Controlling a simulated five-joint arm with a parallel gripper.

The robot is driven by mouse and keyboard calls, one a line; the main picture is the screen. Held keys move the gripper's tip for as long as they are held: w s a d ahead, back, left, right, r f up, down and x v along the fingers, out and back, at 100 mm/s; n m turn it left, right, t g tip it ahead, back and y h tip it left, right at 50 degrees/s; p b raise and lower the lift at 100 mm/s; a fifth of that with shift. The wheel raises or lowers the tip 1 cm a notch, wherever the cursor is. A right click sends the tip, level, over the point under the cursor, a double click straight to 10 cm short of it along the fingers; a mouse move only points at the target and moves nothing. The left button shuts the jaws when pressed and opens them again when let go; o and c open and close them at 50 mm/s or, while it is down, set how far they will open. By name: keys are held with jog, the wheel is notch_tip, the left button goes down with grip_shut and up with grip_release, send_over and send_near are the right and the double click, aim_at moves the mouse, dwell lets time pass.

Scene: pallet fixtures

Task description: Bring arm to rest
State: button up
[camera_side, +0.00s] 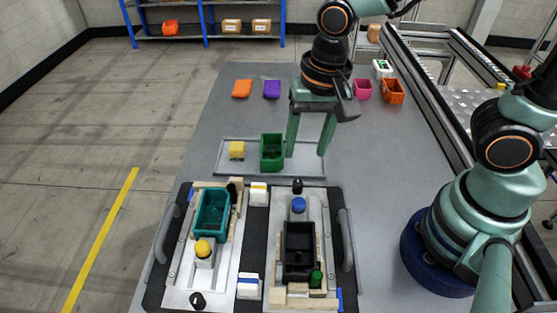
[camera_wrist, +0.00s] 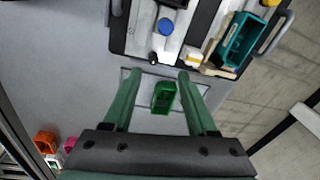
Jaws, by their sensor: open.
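My gripper (camera_side: 306,152) is open, its two long green fingers pointing down over the grey table (camera_side: 200,130). In the side view the fingers are by the right side of a green bin (camera_side: 271,153), which stands on a flat light tray (camera_side: 310,167). In the wrist view the green bin (camera_wrist: 163,97) shows between the fingers of the gripper (camera_wrist: 157,78), and nothing is gripped. I cannot tell the exact height of the fingertips above the tray.
A dark pallet (camera_side: 257,213) in front carries a teal bin (camera_side: 212,215), a black bin (camera_side: 299,252) and small fixtures. Orange (camera_side: 242,89) and purple (camera_side: 272,89) pieces lie at the back left. Pink (camera_side: 362,89) and orange (camera_side: 393,91) bins stand beside the conveyor (camera_side: 435,80).

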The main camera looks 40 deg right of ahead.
jog(key=w+d+r+n+t, duration=0.1)
jog(key=d+r+n+t, duration=0.3)
jog(key=d+r, duration=0.5)
jog(key=d+n, duration=0.2)
jog(key=d, duration=0.1)
jog(key=shift+w+d+n+h, duration=0.15)
jog(key=shift+d+n+h, duration=0.15)
jog(key=shift+n, duration=0.1)
